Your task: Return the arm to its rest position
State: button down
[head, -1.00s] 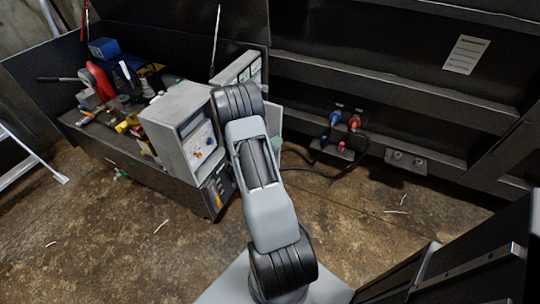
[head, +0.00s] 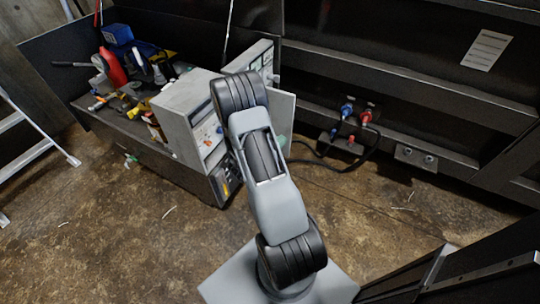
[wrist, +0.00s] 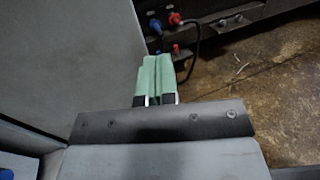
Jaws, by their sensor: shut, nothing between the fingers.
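My arm rises from its base at the bottom of the head view and bends over at the top, beside the grey control box (head: 185,108). My gripper is mostly hidden behind the arm in the head view. In the wrist view my gripper (wrist: 155,68) shows two pale green fingers side by side, shut together and holding nothing. The fingers point towards the black wall with the plugs. A pale grey panel (wrist: 75,55) stands close on their left; I cannot tell whether anything touches it.
A dark bench (head: 160,155) carries the box and several tools, including a red bottle (head: 113,67). A blue plug (head: 346,110) and a red plug (head: 366,117) with black cable sit on the wall. A ladder (head: 40,147) stands left. Brown floor (head: 120,240) is open.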

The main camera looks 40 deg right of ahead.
jog(key=s+a+f+m+g+y, duration=0.25)
jog(key=s+a+m+g, duration=0.25)
jog(key=s+a, duration=0.4)
jog(key=s+a+r+m+g+y+p, duration=0.2)
jog(key=a+r+m+y+p, duration=0.3)
jog(key=a+r+m+y, duration=0.25)
jog(key=w+a+r+m+t+y+p, duration=0.1)
jog(key=a+r+t+y+p, duration=0.1)
jog(key=r, duration=0.7)
jog(key=w+a+r+m+t+y+p, duration=0.2)
jog(key=a+r+t+p, duration=0.3)
jog(key=r, duration=0.4)
jog(key=w+a+r+m+t+y+p, duration=0.1)
jog(key=a+r+m+t+y+p, duration=0.1)
jog(key=r, duration=0.8)
jog(key=a+t+y+p, duration=0.1)
jog(key=a+y+p, duration=0.1)
jog(key=a, duration=0.1)
jog(key=shift+w+t, duration=0.3)
jog(key=shift+w, duration=0.05)
jog(key=shift+m, duration=0.25)
